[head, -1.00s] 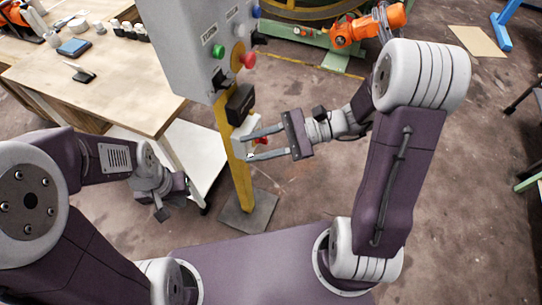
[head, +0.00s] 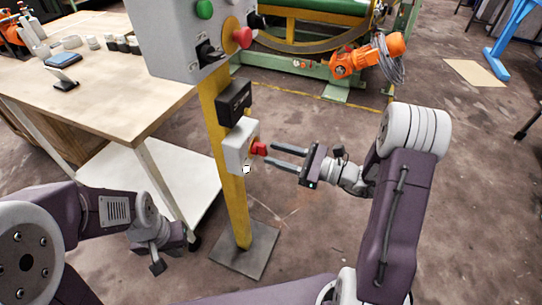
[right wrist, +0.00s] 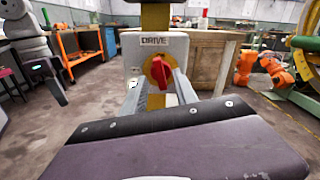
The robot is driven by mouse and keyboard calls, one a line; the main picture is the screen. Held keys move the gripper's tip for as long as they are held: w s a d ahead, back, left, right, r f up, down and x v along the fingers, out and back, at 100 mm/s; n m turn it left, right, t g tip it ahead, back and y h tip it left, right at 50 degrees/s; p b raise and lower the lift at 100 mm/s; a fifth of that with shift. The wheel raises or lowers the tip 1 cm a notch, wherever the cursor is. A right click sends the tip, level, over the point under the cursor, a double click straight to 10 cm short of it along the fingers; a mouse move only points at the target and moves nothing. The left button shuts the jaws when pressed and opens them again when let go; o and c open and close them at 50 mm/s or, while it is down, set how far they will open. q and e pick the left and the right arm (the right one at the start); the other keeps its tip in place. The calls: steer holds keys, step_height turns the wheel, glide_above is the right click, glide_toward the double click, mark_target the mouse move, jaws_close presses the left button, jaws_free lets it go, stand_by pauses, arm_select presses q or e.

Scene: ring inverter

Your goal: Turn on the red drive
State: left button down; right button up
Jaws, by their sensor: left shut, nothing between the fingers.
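The DRIVE switch is a white box (head: 241,146) on a yellow post, with a red handle (head: 259,149) on its right face. In the right wrist view the red handle (right wrist: 160,71) sits roughly upright, slightly tilted, on a yellow disc under the label "DRIVE". My right gripper (head: 270,156) is open and empty just right of the handle, fingers pointing at the box. In the right wrist view its fingers (right wrist: 158,92) lie left and right below the handle; contact cannot be told. My left gripper (head: 157,265) is shut and empty at lower left, away from the switch.
Above the switch are a black box (head: 234,102) and a grey control panel (head: 177,45) with buttons. A wooden workbench (head: 110,85) stands left, with a white lower shelf (head: 150,183). An orange robot arm (head: 365,57) is behind.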

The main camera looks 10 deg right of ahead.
steer(key=shift+x, duration=0.95)
jaws_close()
steer(key=m+p, duration=0.1)
steer(key=p, duration=0.2)
steer(key=shift+r+m, duration=0.4)
steer(key=shift+f+m+p, duration=0.3)
steer(key=shift+m+p, duration=0.25)
steer(key=shift+m, duration=0.05)
steer(key=shift+f, duration=0.1)
